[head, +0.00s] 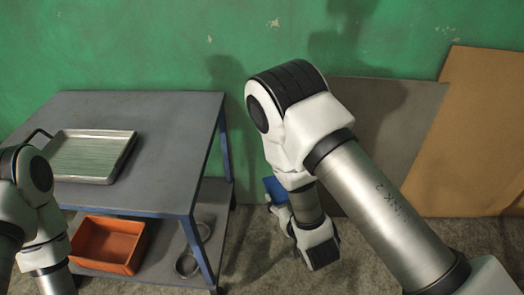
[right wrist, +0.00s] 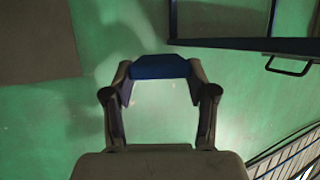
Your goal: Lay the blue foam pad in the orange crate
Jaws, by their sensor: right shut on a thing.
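The blue foam pad (head: 274,189) shows in the head view beside my right wrist, partly hidden by it. My right gripper (right wrist: 160,74) is shut on the pad, which also shows in the right wrist view (right wrist: 160,65) spanning the two fingertips. It is held in the air right of the grey table, apart from the crate. The orange crate (head: 98,267) sits on the table's lower shelf at the lower left, and its visible inside looks empty. My left arm is at the left edge of the head view; its gripper is out of view.
The grey table (head: 165,120) has blue legs and a top above the crate. A metal tray (head: 123,150) with a green ridged inside lies on top. Round metal rings (head: 187,265) lie right of the crate. Brown boards (head: 470,140) lean on the green wall.

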